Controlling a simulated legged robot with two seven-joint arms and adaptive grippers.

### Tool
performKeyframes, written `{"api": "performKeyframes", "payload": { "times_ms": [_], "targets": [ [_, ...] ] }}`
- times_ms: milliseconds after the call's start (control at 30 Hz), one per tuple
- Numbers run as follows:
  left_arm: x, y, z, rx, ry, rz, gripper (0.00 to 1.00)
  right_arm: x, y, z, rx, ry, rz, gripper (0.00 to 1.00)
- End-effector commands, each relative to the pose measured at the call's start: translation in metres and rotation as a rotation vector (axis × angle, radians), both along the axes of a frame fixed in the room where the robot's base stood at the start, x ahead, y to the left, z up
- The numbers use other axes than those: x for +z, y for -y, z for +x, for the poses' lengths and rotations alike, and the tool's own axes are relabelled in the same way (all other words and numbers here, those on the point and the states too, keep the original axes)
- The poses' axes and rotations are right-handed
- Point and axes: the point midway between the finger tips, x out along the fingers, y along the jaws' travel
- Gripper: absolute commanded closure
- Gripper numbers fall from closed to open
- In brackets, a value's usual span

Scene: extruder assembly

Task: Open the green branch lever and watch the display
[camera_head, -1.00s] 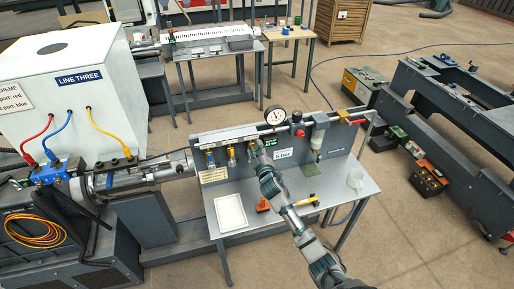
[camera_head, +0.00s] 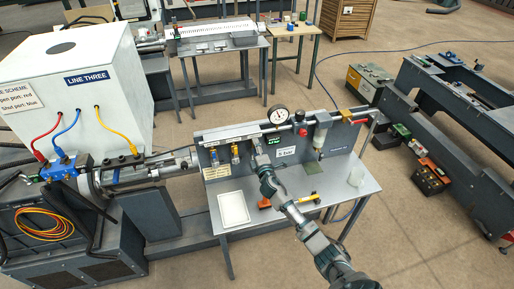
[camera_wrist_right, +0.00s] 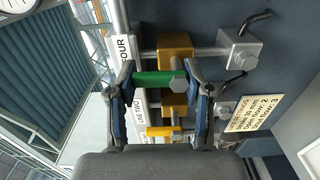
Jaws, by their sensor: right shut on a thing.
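The green lever (camera_wrist_right: 155,78) shows in the right wrist view, lying across the jaws beside brass-coloured valve blocks (camera_wrist_right: 175,47). My right gripper (camera_wrist_right: 158,76) is shut on it, with one finger at each end of the green part. In the head view my right gripper (camera_head: 258,146) reaches the valve panel (camera_head: 295,142) and hides the green lever. My left gripper is not in view.
A round gauge (camera_head: 278,116) stands on the panel's top pipe. A yellow lever (camera_wrist_right: 163,131) is close by in the wrist view.

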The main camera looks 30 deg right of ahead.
Motion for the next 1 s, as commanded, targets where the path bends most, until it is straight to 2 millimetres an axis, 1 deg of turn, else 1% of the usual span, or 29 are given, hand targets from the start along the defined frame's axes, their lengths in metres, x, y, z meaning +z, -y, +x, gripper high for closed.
{"api": "performKeyframes", "payload": {
  "times_ms": [33, 567, 600, 667, 700, 900, 1000],
  "targets": [
    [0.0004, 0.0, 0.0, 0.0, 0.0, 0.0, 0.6, -0.004, -0.0024, -0.0003, 0.003, -0.009, -0.008, 0.84],
    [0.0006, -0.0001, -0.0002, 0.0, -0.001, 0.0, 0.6, -0.0064, -0.0039, -0.0006, 0.004, -0.017, -0.029, 0.84],
    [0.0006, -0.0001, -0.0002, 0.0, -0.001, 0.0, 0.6, -0.0065, -0.0039, -0.0007, 0.004, -0.017, -0.029, 0.42],
    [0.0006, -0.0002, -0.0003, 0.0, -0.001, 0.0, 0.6, -0.0064, -0.0039, -0.0007, 0.004, -0.017, -0.029, 0.27],
    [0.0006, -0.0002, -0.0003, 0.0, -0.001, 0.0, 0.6, -0.0061, -0.0036, -0.0007, 0.004, -0.016, -0.029, 0.23],
    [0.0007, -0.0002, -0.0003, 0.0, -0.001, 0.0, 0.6, -0.0031, -0.0021, -0.001, 0.002, -0.011, -0.028, 0.23],
    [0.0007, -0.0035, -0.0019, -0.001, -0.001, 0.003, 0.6, -0.0028, -0.0017, -0.0024, 0.002, -0.011, -0.028, 0.23]
  ]
}}
